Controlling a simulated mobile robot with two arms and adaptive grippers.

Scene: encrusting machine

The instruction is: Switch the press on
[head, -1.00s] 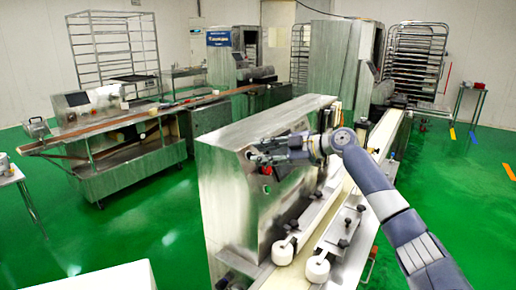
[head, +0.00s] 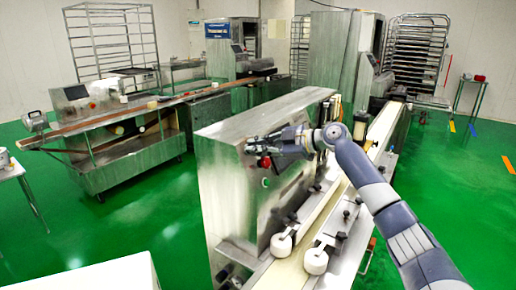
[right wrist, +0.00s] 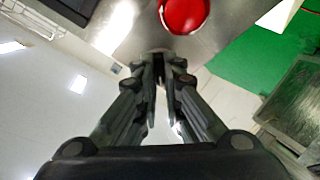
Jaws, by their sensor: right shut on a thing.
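The press is the steel machine (head: 222,165) in the middle of the head view, with a flat front panel. A red button (head: 266,162) sits on its panel and shows large in the right wrist view (right wrist: 185,12). My right gripper (head: 254,147) is at this panel, just above the red button in the head view. In the right wrist view its fingertips (right wrist: 159,62) come together at the steel panel, beside the red button. They are shut on a small dark switch knob, mostly hidden between them. My left gripper is not in view.
White rollers (head: 280,245) and a conveyor belt (head: 383,125) run along the press's right side, under my right arm. Another steel machine (head: 120,160) stands at the left. A rack (head: 418,55) stands at the back right. Green floor is clear at the left.

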